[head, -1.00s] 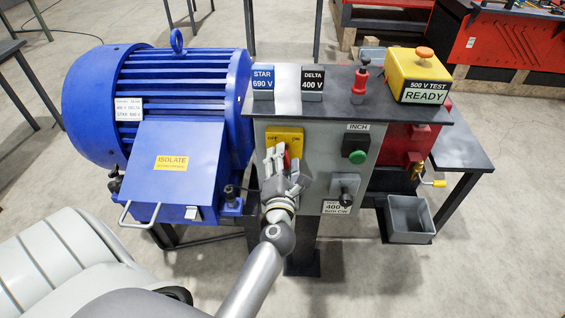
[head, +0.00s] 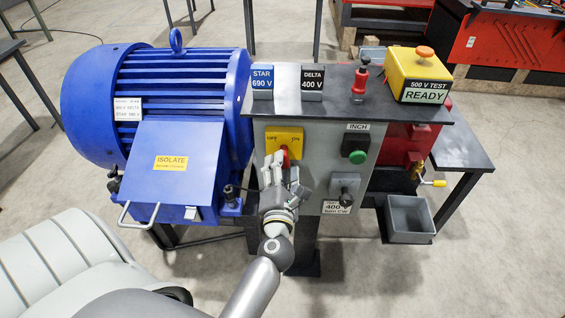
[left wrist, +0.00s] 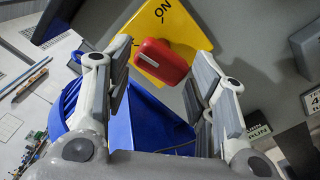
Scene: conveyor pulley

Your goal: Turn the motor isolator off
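The motor isolator is a yellow plate (head: 284,138) marked OFF on the left and ON on the right, on the grey panel's front. Its red handle (head: 285,157) shows partly behind my left gripper (head: 275,168); its exact angle is hard to tell in the head view. In the left wrist view the red handle (left wrist: 160,61) lies ahead, between the lines of the two spread fingers, with the ON mark on the yellow plate (left wrist: 170,25) beyond it. My left gripper is open and empty, just in front of and below the handle. My right gripper is not in view.
A blue motor (head: 160,105) stands left of the panel. A green INCH button (head: 357,157) and a black knob (head: 345,188) sit right of the gripper. A grey bin (head: 409,220) hangs at lower right. A yellow test box (head: 418,75) stands on top.

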